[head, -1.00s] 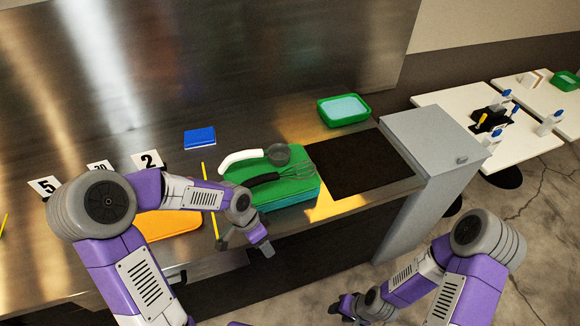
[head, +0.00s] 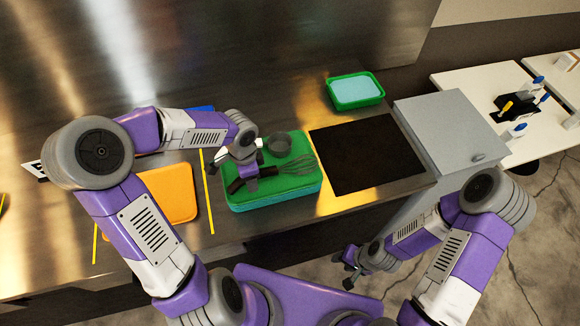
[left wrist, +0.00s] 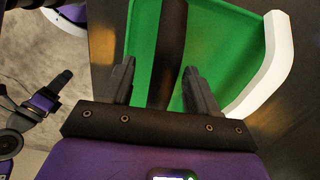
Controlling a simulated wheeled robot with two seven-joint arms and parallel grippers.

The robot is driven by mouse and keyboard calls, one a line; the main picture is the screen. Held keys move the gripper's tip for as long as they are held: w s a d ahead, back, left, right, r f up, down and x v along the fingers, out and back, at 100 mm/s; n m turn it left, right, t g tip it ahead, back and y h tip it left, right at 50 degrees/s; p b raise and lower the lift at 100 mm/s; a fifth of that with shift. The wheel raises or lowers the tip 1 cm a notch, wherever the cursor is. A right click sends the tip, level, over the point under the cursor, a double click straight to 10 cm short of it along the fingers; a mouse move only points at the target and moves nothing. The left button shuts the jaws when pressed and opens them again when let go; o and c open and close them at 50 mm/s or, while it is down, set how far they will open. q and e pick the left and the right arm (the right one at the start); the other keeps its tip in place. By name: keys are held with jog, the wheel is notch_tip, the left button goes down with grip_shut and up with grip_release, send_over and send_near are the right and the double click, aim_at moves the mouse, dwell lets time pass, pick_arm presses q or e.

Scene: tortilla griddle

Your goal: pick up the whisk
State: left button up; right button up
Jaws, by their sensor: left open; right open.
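The whisk (head: 268,171) lies across a green tray on a teal stack, its black handle to the left and its wire loops to the right. In the left wrist view its dark handle (left wrist: 171,30) runs between the open fingers of my left gripper (left wrist: 160,68). In the head view my left gripper (head: 245,180) is over the handle end, which it partly hides. I cannot tell whether the fingers touch the handle. My right gripper (head: 350,270) is open and empty, away from the counter at the lower right.
The green tray (head: 290,184) also holds a grey cup-like tool (head: 279,143) with a white handle (left wrist: 276,60). A black griddle plate (head: 365,153) is to the right, with a green tub (head: 355,91) behind it. An orange board (head: 170,195) lies to the left.

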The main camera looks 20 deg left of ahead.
pick_arm(q)
jog(key=f, duration=0.3)
jog(key=shift+w+f+b, duration=0.35)
jog(key=shift+s, duration=0.1)
jog(key=c, duration=1)
jog(key=shift+r, duration=0.1)
jog(key=shift+c, duration=0.3)
notch_tip(320, 180, up, 10)
jog(key=shift+f+p, duration=0.1)
jog(key=shift+p, duration=1.1)
